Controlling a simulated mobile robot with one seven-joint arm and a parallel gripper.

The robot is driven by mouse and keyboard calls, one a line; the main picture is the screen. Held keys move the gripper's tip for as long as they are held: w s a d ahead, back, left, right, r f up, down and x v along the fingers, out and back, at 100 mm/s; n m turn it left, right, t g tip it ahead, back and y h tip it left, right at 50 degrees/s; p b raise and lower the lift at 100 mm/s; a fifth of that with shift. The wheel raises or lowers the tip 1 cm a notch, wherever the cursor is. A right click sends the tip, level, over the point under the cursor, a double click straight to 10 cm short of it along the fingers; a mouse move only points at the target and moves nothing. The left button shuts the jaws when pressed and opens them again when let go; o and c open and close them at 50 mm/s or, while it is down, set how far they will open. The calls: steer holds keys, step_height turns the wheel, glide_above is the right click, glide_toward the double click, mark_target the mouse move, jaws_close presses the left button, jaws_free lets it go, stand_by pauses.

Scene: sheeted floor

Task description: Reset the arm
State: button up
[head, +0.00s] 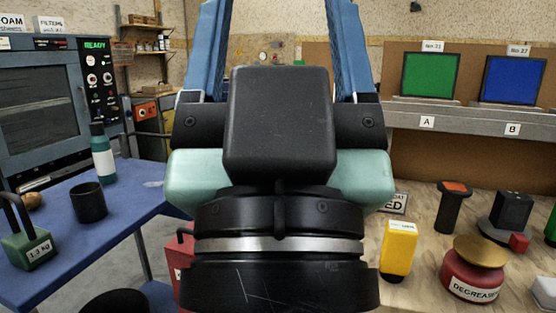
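My gripper (283,30) fills the middle of the head view, very close to the camera, with its fingers pointing up. The fingertips are cut off by the top edge. Below the fingers are my mint-green gripper body and my black wrist with a pale ring. The gripper appears open and empty, and it touches nothing that I can see. The rest of my arm is hidden.
A wooden bench (425,285) at right holds a yellow bottle (398,250) and red degreaser can (471,275). Green (430,75) and blue (513,80) panels stand behind.

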step_height(320, 180, up, 29)
steer(key=p, duration=2.7)
